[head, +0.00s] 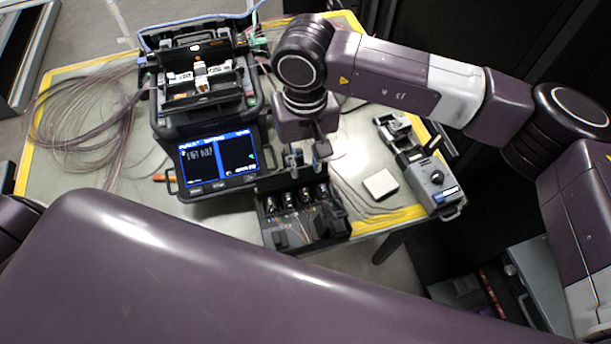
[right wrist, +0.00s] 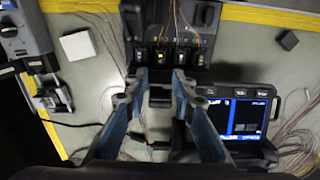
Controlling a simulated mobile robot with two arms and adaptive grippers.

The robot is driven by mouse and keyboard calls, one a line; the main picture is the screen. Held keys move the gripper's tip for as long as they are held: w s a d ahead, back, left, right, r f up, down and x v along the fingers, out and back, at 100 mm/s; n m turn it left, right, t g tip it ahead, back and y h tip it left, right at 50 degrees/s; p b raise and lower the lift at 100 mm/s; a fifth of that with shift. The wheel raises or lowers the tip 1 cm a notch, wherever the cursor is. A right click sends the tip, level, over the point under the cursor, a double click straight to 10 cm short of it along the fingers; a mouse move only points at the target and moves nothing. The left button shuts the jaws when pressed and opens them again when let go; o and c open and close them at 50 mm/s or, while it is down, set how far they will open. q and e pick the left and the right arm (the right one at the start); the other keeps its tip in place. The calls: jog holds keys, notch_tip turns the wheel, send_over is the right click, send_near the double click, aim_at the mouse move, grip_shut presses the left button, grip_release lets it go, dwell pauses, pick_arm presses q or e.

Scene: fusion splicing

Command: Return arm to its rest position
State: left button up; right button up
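My right arm (head: 400,75) reaches in from the right over the table. Its gripper (head: 308,160) hangs just beyond a black slotted holder (head: 325,232), right of the fusion splicer (head: 160,118). In the right wrist view the two fingers (right wrist: 159,78) are spread with a clear gap and nothing held between them. The holder (right wrist: 205,18), with several lit slots, lies ahead of the fingertips. I cannot tell whether the fingers touch it. The splicer's lit screen (right wrist: 237,116) is to the right there. My left gripper is not in view.
A white block (head: 380,184) and a grey device (head: 436,182) lie right of the holder. Loose fibres (head: 85,120) spread at the table's left. The table (head: 60,180) has a yellow edge. A large purple part of my body covers the foreground.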

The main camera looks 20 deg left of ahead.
jog(key=shift+r, duration=0.6)
